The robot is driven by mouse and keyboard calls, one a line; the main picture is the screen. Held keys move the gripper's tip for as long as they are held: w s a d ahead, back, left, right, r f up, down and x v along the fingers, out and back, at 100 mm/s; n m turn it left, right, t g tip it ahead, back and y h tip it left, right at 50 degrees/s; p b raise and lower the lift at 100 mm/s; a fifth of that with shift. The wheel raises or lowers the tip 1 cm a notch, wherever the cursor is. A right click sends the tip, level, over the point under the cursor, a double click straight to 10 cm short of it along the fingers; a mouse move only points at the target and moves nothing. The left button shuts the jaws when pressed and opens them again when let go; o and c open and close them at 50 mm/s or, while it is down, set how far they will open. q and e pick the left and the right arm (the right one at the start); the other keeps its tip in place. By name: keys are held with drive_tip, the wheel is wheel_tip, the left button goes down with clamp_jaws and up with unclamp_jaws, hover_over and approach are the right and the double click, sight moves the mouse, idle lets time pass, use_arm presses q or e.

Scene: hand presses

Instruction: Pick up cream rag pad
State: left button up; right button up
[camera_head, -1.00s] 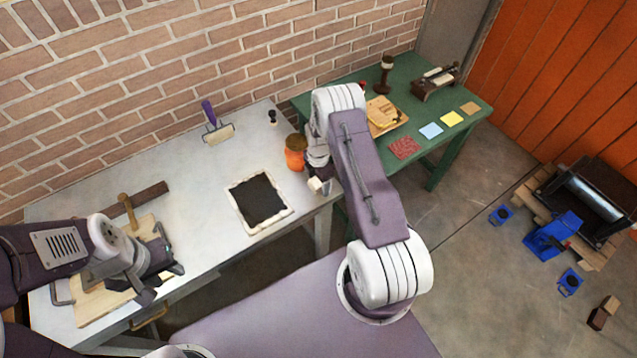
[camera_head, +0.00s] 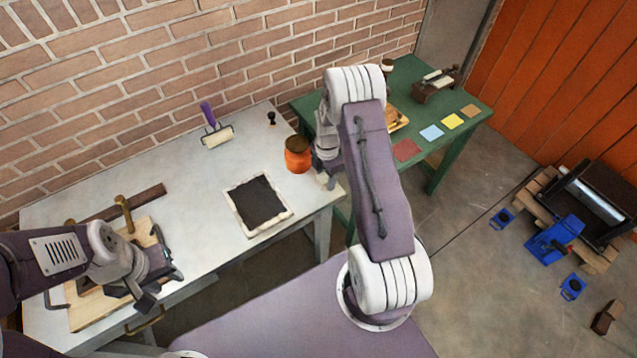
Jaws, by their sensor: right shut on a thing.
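My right gripper (camera_head: 327,179) is at the right end of the grey table, just right of the orange jar (camera_head: 298,154). It is shut, with a small pale piece that looks like the cream rag pad (camera_head: 324,178) at its tip. My own arm hides most of the gripper and pad. My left gripper (camera_head: 161,288) hangs over the wooden board at the left end of the table. Its dark fingers look spread apart, with nothing visible between them.
The grey table (camera_head: 190,210) holds a cream-edged dark slab (camera_head: 258,204), a purple-handled roller (camera_head: 216,131) and a small dark stamp (camera_head: 271,118). A green table (camera_head: 440,95) with coloured squares stands behind my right arm.

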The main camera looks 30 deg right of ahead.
drive_tip(key=s+d+r+b, duration=0.1)
drive_tip(key=s+d+r, duration=0.4)
drive_tip(key=s, duration=0.2)
drive_tip(key=shift+s+r, duration=0.2)
drive_tip(key=shift+s, duration=0.05)
